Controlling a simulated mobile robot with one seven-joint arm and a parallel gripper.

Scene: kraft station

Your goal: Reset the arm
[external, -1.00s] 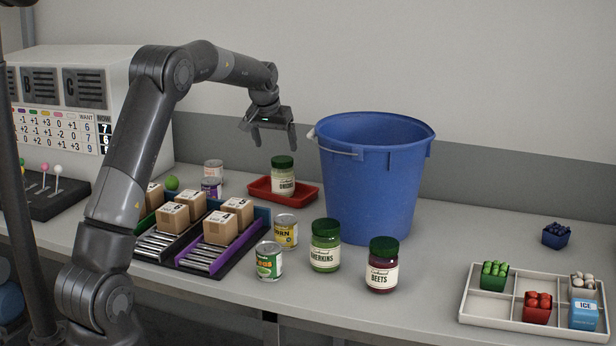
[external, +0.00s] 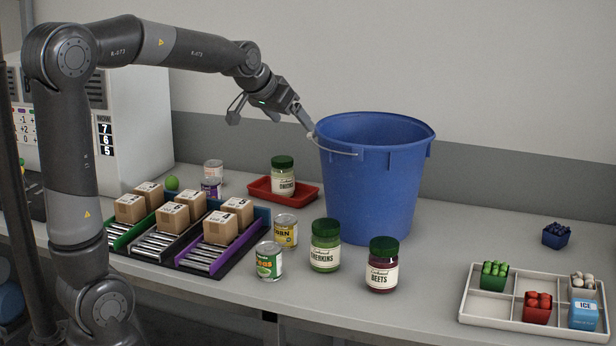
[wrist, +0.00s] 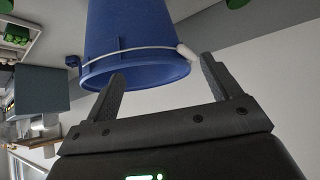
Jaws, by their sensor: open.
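My gripper (external: 302,122) is raised above the counter at the left rim of the blue bucket (external: 368,190). In the wrist view my gripper (wrist: 160,80) has its two fingers spread apart with nothing held between them. The blue bucket (wrist: 135,35) fills the upper middle there, just beyond the fingers. Its handle with a white grip (wrist: 184,50) lies near the right finger. In the external view one fingertip overlaps the handle's left end; I cannot tell whether they touch.
A red tray (external: 262,191) with an onions jar (external: 283,178) stands left of the bucket. Cans, a gherkins jar (external: 325,246) and a beets jar (external: 382,266) stand in front. Boxes sit on roller lanes (external: 155,246) at left. A white divided tray (external: 485,306) is at right.

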